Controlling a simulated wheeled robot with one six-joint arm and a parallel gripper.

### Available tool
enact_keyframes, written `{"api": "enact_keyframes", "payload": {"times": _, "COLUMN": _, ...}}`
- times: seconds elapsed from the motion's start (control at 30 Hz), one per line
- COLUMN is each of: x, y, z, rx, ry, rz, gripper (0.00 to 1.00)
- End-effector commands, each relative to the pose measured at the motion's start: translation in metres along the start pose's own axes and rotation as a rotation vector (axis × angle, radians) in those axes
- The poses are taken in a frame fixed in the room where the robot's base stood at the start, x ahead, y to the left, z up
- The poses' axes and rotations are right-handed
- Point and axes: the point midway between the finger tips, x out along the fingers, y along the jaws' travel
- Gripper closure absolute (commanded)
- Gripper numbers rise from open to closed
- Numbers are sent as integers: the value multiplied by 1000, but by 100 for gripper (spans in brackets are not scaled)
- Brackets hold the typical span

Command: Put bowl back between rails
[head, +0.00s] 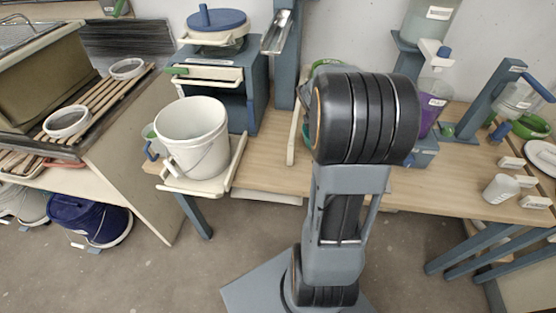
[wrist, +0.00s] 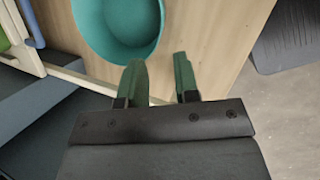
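A teal bowl (wrist: 118,30) stands on the wooden table top at the top of the wrist view, cut off by the upper edge. My gripper (wrist: 159,62) is open and empty, with its green fingers apart just short of the bowl's near rim. A cream rail (wrist: 88,82) runs along the table beside the bowl, partly behind the fingers. In the head view, one cream rail (head: 293,132) shows left of my arm.
A white bucket (head: 192,135) stands on a cream tray on the left of the table. A blue-grey stand (head: 252,88) is behind it. A purple container (head: 430,106), a white cup (head: 501,188) and small labels are on the right. Floor shows in front.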

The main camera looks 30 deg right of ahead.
Motion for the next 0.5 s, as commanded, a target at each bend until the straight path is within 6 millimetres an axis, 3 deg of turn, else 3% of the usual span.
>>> {"api": "enact_keyframes", "payload": {"times": 0.17, "x": -70, "y": -34, "z": -68, "rx": 360, "ry": 135, "rz": 24, "gripper": 71}}
{"api": "enact_keyframes", "payload": {"times": 0.3, "x": -116, "y": -82, "z": -115, "rx": 678, "ry": 265, "rz": -35, "gripper": 71}}
{"api": "enact_keyframes", "payload": {"times": 0.5, "x": -152, "y": -143, "z": -153, "rx": 1003, "ry": 385, "rz": -176, "gripper": 71}}
